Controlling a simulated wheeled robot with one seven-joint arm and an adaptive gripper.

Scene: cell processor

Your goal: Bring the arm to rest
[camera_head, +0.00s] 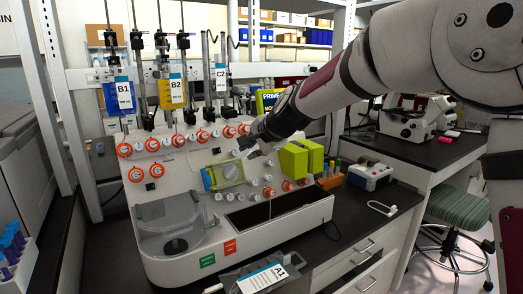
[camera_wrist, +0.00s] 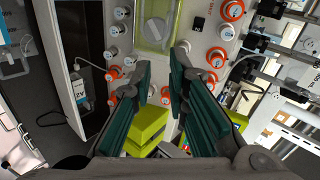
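My gripper (camera_head: 254,139) is at the front of the white cell processor (camera_head: 150,207), reaching in from the upper right. In the wrist view my gripper (camera_wrist: 166,82) shows two teal-padded fingers spread apart with a gap between them and nothing held. A yellow-green framed clear cassette (camera_head: 226,174) sits on the processor's panel, left of and below the gripper in the head view; it shows at the top centre of the wrist view (camera_wrist: 155,28), beyond the fingertips. My arm stretches from the upper right corner of the head view.
Green blocks (camera_head: 293,161) stand close below the gripper on the right. Bags labelled B1 (camera_head: 121,97), B2 (camera_head: 173,92) and C2 hang above the panel. A bag labelled A1 (camera_head: 263,278) lies in front. A microscope (camera_head: 412,117) stands on the bench at right.

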